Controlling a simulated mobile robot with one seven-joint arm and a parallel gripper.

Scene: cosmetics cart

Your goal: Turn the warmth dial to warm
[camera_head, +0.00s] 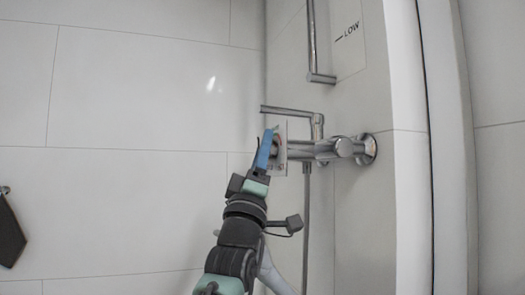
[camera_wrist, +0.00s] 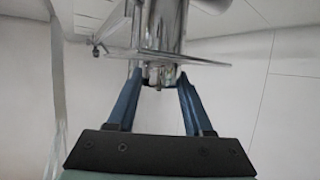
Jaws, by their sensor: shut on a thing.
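A chrome shower mixer bar (camera_head: 300,154) sticks out from the tiled wall at right. The warmth dial seems to be at its near left end, mostly hidden in the head view behind my gripper (camera_head: 269,140) and beside a pale plate (camera_head: 281,158). In the wrist view, the blue fingers of my gripper (camera_wrist: 160,78) reach to either side of a small metal end piece, apparently the dial (camera_wrist: 158,72), and are shut on it. The plate shows nearly edge-on there (camera_wrist: 195,59). The dial's setting cannot be read.
A chrome lever-like bar (camera_head: 287,110) lies just above the mixer. A hose (camera_head: 306,215) hangs below. A dark cloth (camera_head: 9,232) hangs at far left. The space left of my gripper is clear.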

